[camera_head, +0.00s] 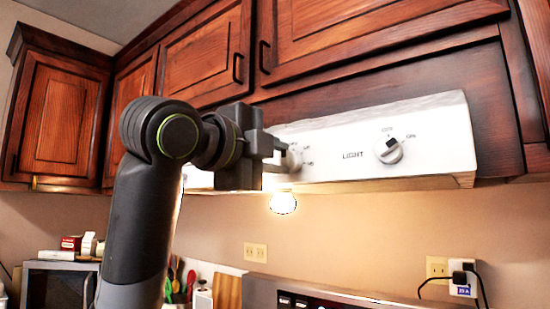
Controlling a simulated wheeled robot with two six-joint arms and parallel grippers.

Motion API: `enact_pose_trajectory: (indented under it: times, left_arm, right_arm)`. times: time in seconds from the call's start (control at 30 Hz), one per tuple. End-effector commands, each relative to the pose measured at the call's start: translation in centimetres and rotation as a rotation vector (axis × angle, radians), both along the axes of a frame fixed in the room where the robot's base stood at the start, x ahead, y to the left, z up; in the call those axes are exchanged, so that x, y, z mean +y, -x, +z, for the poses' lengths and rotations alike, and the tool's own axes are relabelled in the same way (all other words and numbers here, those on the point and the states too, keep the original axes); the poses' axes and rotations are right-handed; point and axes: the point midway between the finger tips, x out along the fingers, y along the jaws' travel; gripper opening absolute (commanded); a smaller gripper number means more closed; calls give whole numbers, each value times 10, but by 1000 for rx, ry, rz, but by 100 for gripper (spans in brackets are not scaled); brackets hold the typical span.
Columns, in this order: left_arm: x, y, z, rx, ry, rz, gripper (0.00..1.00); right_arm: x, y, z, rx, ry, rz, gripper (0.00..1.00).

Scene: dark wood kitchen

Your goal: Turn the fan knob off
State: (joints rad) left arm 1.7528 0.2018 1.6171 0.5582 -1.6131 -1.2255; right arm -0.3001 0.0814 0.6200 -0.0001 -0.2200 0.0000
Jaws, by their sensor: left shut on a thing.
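The white range hood (440,125) hangs under the wooden cabinets. A white knob (295,159) sits on the left part of its front face, mostly hidden behind my left gripper. It appears to be the fan knob, but its label and pointer cannot be read. My left gripper (280,157) comes in from the left and is shut on this knob. A second white knob (388,150), beside the word LIGHT, sits further right on the hood with nothing touching it. My right gripper is out of view.
Wooden cabinets (375,35) with dark handles run close above the hood. A lit bulb (283,203) hangs below it. A stove back panel (330,295), wall outlets (437,267) and a microwave (60,287) are lower down.

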Motion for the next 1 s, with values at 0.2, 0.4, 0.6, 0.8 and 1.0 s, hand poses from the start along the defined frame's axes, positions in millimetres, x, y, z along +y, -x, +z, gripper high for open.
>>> enact_pose_trajectory:
  times: [0.2, 0.4, 0.6, 0.8, 1.0]
  left_arm:
    - [0, 0, -1, 5, 2, -1, 2]
    - [0, 0, -1, 5, 2, -1, 32]
    - [0, 0, -1, 4, 2, -1, 47]
    - [1, 1, 0, 2, 2, 0, 47]
    - [14, 18, -1, -3, 2, 1, 47]
  right_arm:
    - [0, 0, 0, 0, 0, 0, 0]
    - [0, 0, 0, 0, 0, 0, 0]
    - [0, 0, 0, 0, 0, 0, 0]
    - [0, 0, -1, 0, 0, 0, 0]
    - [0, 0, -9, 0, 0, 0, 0]
